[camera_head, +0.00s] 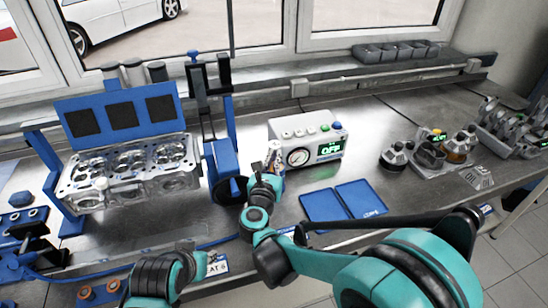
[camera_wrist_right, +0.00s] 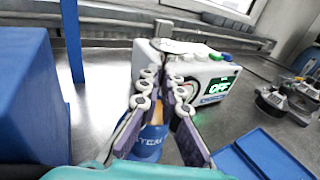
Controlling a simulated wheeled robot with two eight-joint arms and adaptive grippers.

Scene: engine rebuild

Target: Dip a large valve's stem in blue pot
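My right gripper (camera_head: 265,178) is over the bench in front of the gauge box. In the right wrist view its fingers (camera_wrist_right: 162,78) are close together around a thin metal piece. A flat grey disc, which looks like the valve's head (camera_wrist_right: 181,47), shows just beyond the fingertips; the stem is mostly hidden. The blue pot (camera_wrist_right: 149,143), with pale lettering and a tan inside, is below and between the fingers. I cannot tell whether the stem touches its contents. My left gripper (camera_head: 178,268) is low at the front left, its fingertips unclear.
A white gauge box (camera_head: 318,146) reading OFF stands behind the right gripper. A cylinder head (camera_head: 130,168) and a blue press-like stand (camera_head: 222,160) are to the left. Two blue trays (camera_head: 340,203) lie right of the gripper. Metal parts (camera_head: 428,155) stand farther right.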

